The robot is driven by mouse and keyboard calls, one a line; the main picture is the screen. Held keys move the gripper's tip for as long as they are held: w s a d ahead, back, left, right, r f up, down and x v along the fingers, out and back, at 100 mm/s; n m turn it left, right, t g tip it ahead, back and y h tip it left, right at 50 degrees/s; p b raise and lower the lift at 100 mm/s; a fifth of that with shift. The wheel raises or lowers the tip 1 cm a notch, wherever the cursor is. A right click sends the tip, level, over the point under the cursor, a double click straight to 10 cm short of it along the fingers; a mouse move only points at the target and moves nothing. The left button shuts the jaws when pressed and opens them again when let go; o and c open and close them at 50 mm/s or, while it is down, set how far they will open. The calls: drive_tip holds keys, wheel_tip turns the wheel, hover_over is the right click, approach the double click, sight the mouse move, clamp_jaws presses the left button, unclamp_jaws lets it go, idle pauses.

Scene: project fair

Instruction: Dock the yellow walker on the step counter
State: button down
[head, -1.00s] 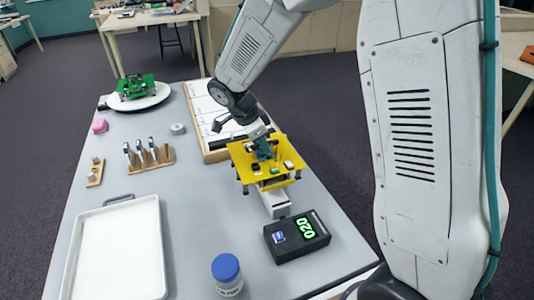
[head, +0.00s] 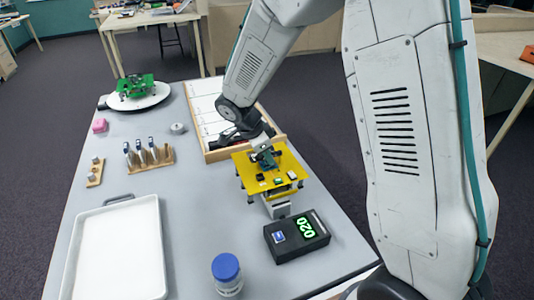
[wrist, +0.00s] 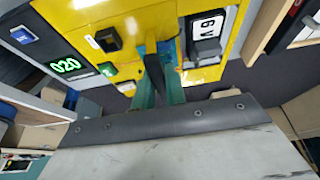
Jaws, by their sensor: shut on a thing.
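The yellow walker (head: 289,166) is a flat yellow plate with small parts on top and dark legs at its edges. My gripper (head: 266,160) is shut on a teal part in the middle of its top. In the wrist view my gripper (wrist: 158,80) hides part of the plate (wrist: 130,30). The step counter (head: 284,247) is a black box with a green display reading 020, near the table's front right. A pale grey block (head: 280,210) stands just behind it. The walker is over or just behind this block; contact underneath is hidden.
A blue-capped bottle (head: 227,275) stands left of the counter. A white tray (head: 117,205) lies at the left. A wooden rack (head: 150,158), a framed board (head: 203,108) and a green device on a white round stand (head: 137,100) are farther back.

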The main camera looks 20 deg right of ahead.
drive_tip(key=shift+f, duration=0.2)
drive_tip(key=c, duration=1.5)
unclamp_jaws()
drive_tip(key=shift+o, duration=0.2)
drive_tip(key=v, duration=1.3)
drive_tip(key=s+d+r+n+y, duration=0.1)
drive_tip(key=s+d+r+n, duration=0.3)
drive_tip(key=s+r, duration=0.25)
drive_tip(key=s+d+r+n+y, duration=0.1)
drive_tip(key=s+d+n, duration=0.1)
drive_tip(key=s+n, duration=0.5)
drive_tip(key=s+d+n+t+y, duration=0.1)
drive_tip(key=s+n, duration=0.6)
drive_tip(key=s, duration=0.9)
drive_tip(key=shift+s+d+r+y, duration=0.35)
drive_tip(key=shift+d+y, duration=0.15)
drive_tip(key=shift+y, duration=0.2)
